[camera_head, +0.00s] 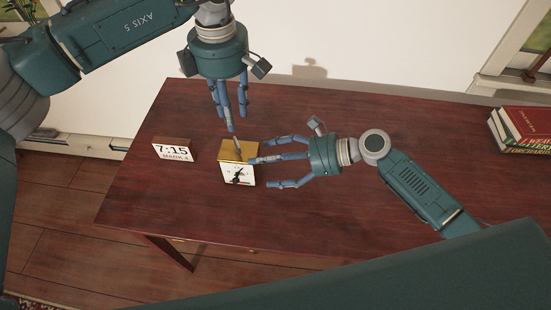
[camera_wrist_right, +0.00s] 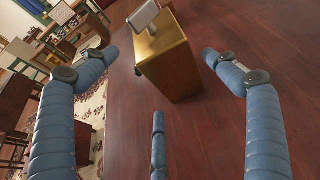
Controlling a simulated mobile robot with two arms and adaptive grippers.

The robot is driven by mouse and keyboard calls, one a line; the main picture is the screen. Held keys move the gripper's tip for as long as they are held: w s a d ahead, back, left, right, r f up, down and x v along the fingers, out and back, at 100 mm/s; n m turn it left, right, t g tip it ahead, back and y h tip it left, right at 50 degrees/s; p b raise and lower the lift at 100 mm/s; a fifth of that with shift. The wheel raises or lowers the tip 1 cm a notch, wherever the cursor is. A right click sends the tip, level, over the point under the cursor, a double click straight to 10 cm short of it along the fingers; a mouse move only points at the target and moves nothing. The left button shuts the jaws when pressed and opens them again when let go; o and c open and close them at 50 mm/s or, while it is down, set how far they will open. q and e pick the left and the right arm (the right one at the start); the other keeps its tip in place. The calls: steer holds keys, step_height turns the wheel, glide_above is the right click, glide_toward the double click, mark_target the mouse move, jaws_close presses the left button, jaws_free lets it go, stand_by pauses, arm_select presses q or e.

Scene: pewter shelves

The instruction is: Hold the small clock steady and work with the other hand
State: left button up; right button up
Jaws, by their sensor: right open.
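The small clock (camera_head: 239,175) stands on the table, a gold box with a white dial facing the front. In the right wrist view its gold body (camera_wrist_right: 172,65) sits between and beyond my fingers, with gaps on both sides. My right gripper (camera_head: 264,163) is open just right of the clock, one finger reaching over its top edge in the head view; I cannot tell if it touches. My left gripper (camera_head: 231,120) hangs fingers down above and behind the clock, its fingers apart and empty. A pale flat piece (camera_wrist_right: 144,15) shows at the clock's top; what it is I cannot tell.
Several stacked books (camera_head: 523,130) lie at the far right. A white wall (camera_head: 360,45) rises behind. The table between clock and books is clear apart from my right arm.

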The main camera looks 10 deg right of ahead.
mark_target(239, 166)
steer(key=x, duration=0.8)
steer(key=shift+w+a+f, duration=0.1)
steer(key=shift+a, duration=0.1)
steer(key=c, duration=1.7)
